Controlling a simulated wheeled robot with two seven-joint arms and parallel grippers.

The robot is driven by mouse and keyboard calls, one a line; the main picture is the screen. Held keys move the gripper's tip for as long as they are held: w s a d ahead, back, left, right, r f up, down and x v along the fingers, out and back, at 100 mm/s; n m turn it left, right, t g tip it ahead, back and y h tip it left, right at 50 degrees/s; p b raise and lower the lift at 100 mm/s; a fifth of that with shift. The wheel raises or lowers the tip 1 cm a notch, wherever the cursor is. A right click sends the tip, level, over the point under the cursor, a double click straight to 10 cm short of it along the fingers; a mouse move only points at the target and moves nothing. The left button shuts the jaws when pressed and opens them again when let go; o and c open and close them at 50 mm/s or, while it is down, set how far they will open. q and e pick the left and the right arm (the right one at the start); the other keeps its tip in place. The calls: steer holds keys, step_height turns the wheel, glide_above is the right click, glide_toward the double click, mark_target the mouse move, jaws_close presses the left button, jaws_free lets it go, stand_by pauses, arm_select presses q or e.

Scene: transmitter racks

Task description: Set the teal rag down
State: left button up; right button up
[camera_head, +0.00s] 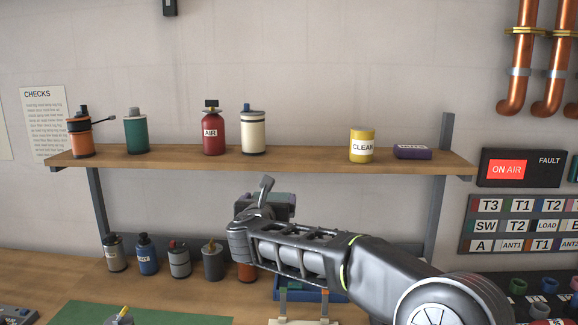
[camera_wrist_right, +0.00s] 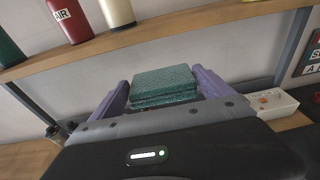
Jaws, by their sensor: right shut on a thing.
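The teal rag (camera_wrist_right: 165,84) is a folded, layered teal block between the purple fingers of my right gripper (camera_wrist_right: 166,88) in the right wrist view. My right gripper is shut on it. In the head view my right arm reaches in from the lower right, and the gripper (camera_head: 265,200) is just below the front of the wooden shelf, above the bench. The rag is mostly hidden there behind the wrist. My left gripper is not in view.
Several small bottles stand on the bench below; a blue tray (camera_head: 330,296) and green mat (camera_head: 150,314) lie there.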

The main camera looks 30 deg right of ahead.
steer(key=s+a+f+n+t+y, duration=0.1)
steer(key=s+a+f+n+y, duration=0.1)
steer(key=a+f, duration=0.5)
steer(key=s+a+f+n+t+y+b, duration=0.1)
steer(key=s+a+f+n+y, duration=0.2)
steer(key=a+f, duration=0.3)
steer(key=s+a+f+n+t+y, duration=0.1)
steer(key=s+a+f+y, duration=0.4)
steer(key=f, duration=1)
steer(key=a+n, duration=0.1)
steer(key=a, duration=0.1)
steer(key=shift+a+n, duration=0.3)
